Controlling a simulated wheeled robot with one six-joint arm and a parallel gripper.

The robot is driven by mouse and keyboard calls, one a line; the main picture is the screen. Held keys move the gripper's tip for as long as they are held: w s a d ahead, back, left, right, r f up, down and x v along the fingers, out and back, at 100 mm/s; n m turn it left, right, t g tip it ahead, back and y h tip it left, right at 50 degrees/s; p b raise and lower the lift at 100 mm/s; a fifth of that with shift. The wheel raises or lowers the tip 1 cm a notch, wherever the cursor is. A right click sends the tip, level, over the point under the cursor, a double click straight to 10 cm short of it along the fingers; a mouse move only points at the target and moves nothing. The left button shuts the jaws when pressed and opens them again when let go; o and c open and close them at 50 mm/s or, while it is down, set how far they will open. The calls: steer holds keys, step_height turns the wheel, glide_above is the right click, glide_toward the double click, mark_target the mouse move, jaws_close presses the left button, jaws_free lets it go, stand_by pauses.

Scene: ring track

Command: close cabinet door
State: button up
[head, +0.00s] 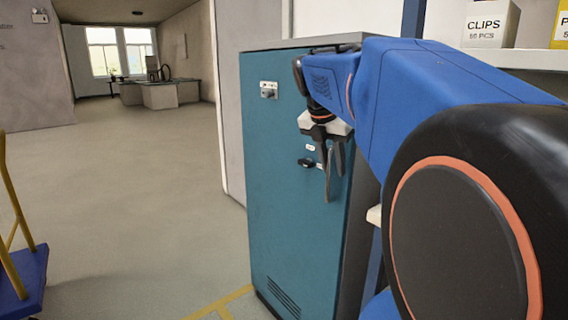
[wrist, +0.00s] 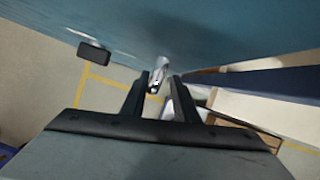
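The teal cabinet door (head: 285,180) is upright at the centre of the head view and looks flush or nearly flush with its grey cabinet (head: 364,205); I cannot tell whether a small gap is left. A dark handle (head: 306,163) sits on the door, and a dark knob also shows in the wrist view (wrist: 93,54). My gripper (head: 333,183) points down in front of the door's right part, right of the handle. Its two fingers are apart in the wrist view (wrist: 160,82), with a small silvery piece seen between or beyond them. Contact with the door cannot be told.
A white shelf (head: 520,60) with a CLIPS box (head: 490,24) is at the right. A blue cart with yellow rails (head: 22,275) stands at the lower left. Yellow floor lines (head: 222,304) run before the cabinet. Open floor (head: 130,190) lies to the left.

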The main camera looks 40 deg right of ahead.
steer(key=shift+s+d, duration=0.1)
steer(key=shift+d, duration=0.05)
steer(key=shift+r, duration=0.1)
steer(key=v, duration=1.7)
steer(key=shift+r, duration=0.15)
steer(key=s+a+f+m+t+y, duration=0.1)
steer(key=a+f+m, duration=0.5)
steer(key=f, duration=0.6)
steer(key=s+a+f+m+t+y, duration=0.1)
steer(key=s+a+f+m+y, duration=0.1)
steer(key=a+f+m, duration=0.5)
steer(key=s+a+f+m+t+y, duration=0.1)
steer(key=a+f+m, duration=0.6)
steer(key=f, duration=1.1)
steer(key=shift+s+a+f+t, duration=0.2)
steer(key=shift+s+a+t, duration=0.05)
steer(key=shift+s+a, duration=0.2)
steer(key=shift+s+a+f+t, duration=0.2)
steer(key=shift+s+a+t, duration=0.05)
steer(key=shift+s+a, duration=0.2)
steer(key=shift+o, duration=0.8)
